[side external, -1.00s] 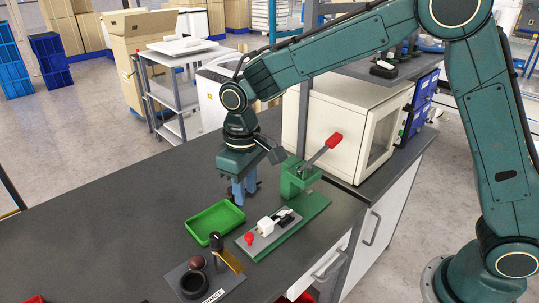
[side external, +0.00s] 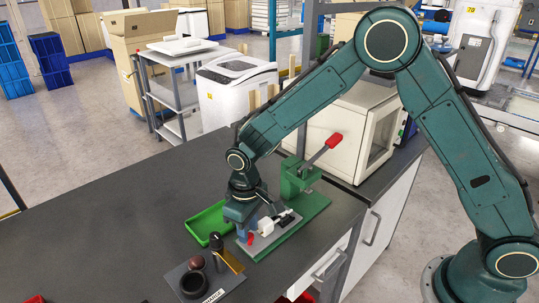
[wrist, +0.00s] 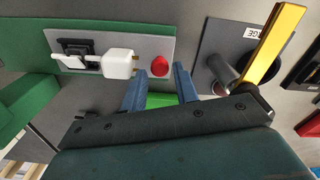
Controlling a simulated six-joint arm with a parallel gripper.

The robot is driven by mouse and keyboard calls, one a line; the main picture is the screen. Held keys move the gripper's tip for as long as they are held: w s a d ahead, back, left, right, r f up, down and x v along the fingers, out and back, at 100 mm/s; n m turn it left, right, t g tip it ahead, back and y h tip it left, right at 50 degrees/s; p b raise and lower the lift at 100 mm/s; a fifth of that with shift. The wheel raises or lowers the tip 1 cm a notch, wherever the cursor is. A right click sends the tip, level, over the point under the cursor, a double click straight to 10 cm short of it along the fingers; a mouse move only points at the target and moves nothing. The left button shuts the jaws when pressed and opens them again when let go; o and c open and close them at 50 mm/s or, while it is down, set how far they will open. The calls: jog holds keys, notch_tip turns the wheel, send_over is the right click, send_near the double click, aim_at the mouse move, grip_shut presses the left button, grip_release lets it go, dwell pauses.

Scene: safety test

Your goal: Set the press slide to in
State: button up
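The green press (side external: 298,180) stands on the bench with its red-handled lever (side external: 334,140) raised. Its grey slide plate (wrist: 110,40) lies on the green base, sticking out front-left of the press column. The plate bears a white block (side external: 267,225), a black fixture (wrist: 75,47) and, at its outer end, a red knob (wrist: 160,66). My gripper (wrist: 157,72) has blue fingers, which are apart. In the wrist view the red knob shows between the fingertips with gaps on both sides. In the side view my gripper (side external: 245,232) is low, at the knob, partly covering the plate's end.
A green tray (side external: 203,222) lies close behind my gripper. A dark plate (side external: 222,285) with a black ring (side external: 193,285), a brown ball (side external: 196,262) and a yellow-handled tool (side external: 230,260) sits at the front. The bench at left is clear.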

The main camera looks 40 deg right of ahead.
aim_at(270, 218)
jog(key=shift+f, duration=0.75)
grip_shut()
jog(key=shift+d, duration=3.5)
grip_release()
jog(key=shift+r, duration=0.1)
notch_tip(270, 218, up, 14)
